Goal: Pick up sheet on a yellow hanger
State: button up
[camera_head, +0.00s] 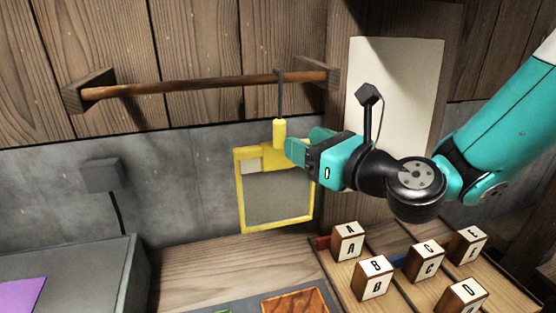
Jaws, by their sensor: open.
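A grey sheet (275,200) in a yellow frame hangs from a yellow hanger (279,133) with a dark hook over the wooden rod. It hangs upright in front of the grey wall. My gripper (288,145) comes in from the right, with its teal fingers at the hanger's lower part and the frame's top. It is open. The fingers cover part of the frame's upper right, and I cannot tell whether they touch the hanger.
The wooden rod (200,84) is fixed to the plank wall. Several lettered blocks (347,243) stand on a wooden tray at the lower right. A grey box (70,270) is at the lower left. A pale blank panel (405,95) is behind my arm.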

aim_at(284, 132)
jog(key=p+x, duration=0.1)
jog(key=x, duration=0.2)
jog(key=shift+w+a, duration=0.1)
jog(key=shift+a, duration=0.1)
jog(key=p+x, duration=0.2)
jog(key=x, duration=0.1)
jog(key=p+x, duration=0.1)
jog(key=p, duration=0.1)
jog(key=shift+w+a+r, duration=0.3)
jog(key=shift+w+a+f, duration=0.1)
jog(key=shift+w+f, duration=0.05)
grip_shut()
